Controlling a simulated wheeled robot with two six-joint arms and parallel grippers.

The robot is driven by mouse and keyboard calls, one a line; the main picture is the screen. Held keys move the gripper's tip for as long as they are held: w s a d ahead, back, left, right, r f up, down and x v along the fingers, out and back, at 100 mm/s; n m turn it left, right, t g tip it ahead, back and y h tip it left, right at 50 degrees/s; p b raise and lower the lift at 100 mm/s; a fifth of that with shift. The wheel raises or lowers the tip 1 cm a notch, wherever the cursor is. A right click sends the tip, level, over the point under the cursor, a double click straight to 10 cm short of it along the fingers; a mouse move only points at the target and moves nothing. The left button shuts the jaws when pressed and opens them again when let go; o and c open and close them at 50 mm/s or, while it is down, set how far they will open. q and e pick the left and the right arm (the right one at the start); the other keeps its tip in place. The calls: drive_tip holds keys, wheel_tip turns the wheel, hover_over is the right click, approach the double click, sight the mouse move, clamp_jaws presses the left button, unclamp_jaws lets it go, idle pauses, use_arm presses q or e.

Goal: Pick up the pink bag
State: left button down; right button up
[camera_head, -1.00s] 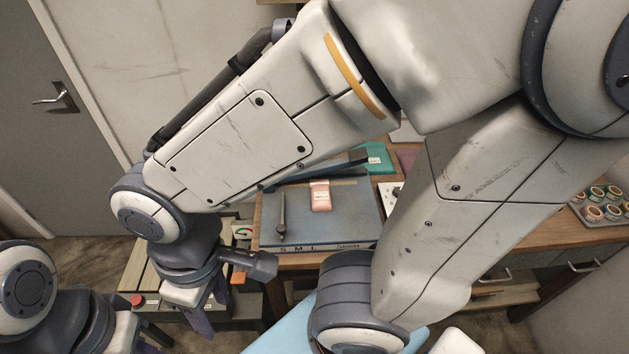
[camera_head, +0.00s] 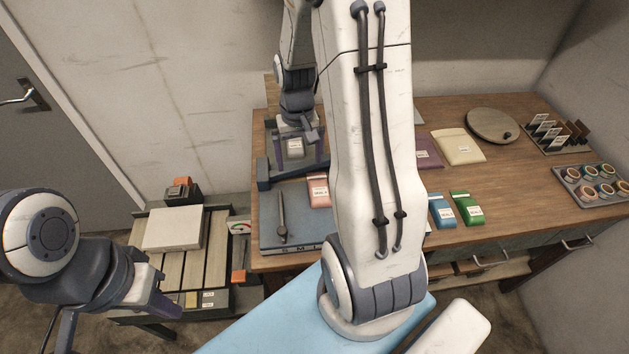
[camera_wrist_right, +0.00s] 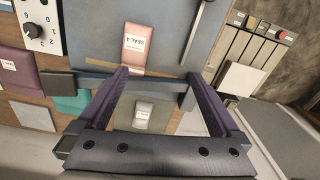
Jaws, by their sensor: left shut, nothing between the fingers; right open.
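The pink bag (camera_head: 318,190) is a small flat packet with a white label. It lies on the blue-grey mat (camera_head: 265,232) and also shows in the right wrist view (camera_wrist_right: 135,60), labelled like "SEAL 4". My right gripper (camera_head: 298,163) is over the back of the mat, behind and left of the bag. Its purple fingers are spread in the right wrist view (camera_wrist_right: 158,76), with the bag just beyond their tips and not between them. My left gripper (camera_head: 165,303) is shut and empty at lower left, away from the bag.
A dark rod-like tool (camera_head: 282,220) lies on the mat left of the bag. Blue (camera_head: 441,210) and green (camera_head: 466,208) packets lie to the right. My right arm hides the table's middle.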

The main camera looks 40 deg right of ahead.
drive_tip(key=m, duration=0.2)
hover_over(319, 185)
wheel_tip(319, 185, down, 3)
drive_tip(key=f, duration=0.1)
drive_tip(key=f+p, duration=0.1)
drive_tip(key=f, duration=0.1)
drive_tip(key=shift+s+d+f, duration=0.1)
drive_tip(key=shift+d+f, duration=0.05)
drive_tip(key=shift+d, duration=0.05)
drive_tip(key=shift+f, duration=0.5)
drive_tip(key=shift+a+f+p, duration=0.1)
drive_tip(key=shift+f+p, duration=0.25)
drive_tip(key=shift+p, duration=0.1)
wheel_tip(319, 185, down, 3)
drive_tip(key=shift+a+f+p, duration=0.1)
drive_tip(key=shift+a+p, duration=0.05)
drive_tip(key=shift+p, duration=0.55)
drive_tip(key=shift+f, duration=0.6)
drive_tip(key=c, duration=1.5)
drive_tip(key=shift+r, duration=0.15)
